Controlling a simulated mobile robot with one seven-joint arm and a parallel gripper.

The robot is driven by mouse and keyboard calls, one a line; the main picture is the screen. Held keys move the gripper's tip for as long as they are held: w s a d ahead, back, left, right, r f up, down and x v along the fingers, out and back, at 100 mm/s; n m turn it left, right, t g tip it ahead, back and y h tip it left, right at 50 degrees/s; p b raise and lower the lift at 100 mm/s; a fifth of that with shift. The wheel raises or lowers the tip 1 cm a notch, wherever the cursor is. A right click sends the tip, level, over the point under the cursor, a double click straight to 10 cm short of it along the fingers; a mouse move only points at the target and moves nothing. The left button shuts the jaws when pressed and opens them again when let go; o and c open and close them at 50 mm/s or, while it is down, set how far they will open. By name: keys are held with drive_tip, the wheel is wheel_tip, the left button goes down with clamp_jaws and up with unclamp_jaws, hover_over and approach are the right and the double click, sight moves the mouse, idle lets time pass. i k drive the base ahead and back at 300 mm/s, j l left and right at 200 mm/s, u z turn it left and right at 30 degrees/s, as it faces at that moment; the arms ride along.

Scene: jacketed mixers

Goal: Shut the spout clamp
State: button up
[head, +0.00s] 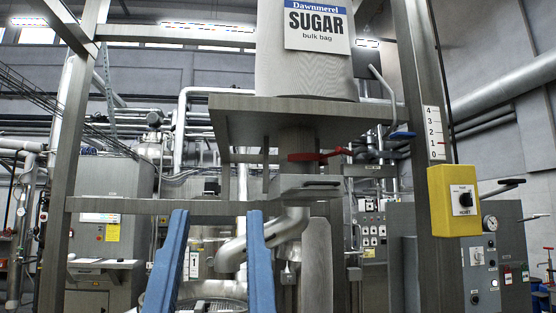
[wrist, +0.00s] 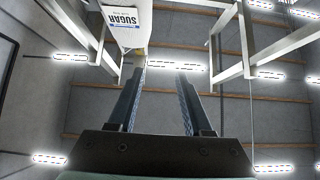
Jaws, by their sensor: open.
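A red lever clamp (head: 316,156) sits across the grey spout (head: 297,140) under the bulk bag, below the square steel plate, in the head view. Its handle reaches to the right; I cannot tell whether it is open or shut. My gripper (head: 218,213) points up with its two blue fingers apart, nearer to me and lower left of the clamp, touching nothing. In the wrist view my gripper (wrist: 161,72) is open and empty, facing the ceiling. The clamp cannot be made out there.
Steel posts and a crossbar (head: 130,206) frame the spout. A grey flat fitting (head: 300,186) is below the clamp. A yellow switch box (head: 455,215) is at right.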

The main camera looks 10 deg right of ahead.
sight(330, 154)
drive_tip(key=i+l, duration=0.35)
drive_tip(key=i, duration=0.2)
drive_tip(key=i+l, duration=0.3)
drive_tip(key=i, duration=0.2)
drive_tip(key=i+l, duration=0.35)
drive_tip(key=i, duration=0.2)
drive_tip(key=z, duration=0.05)
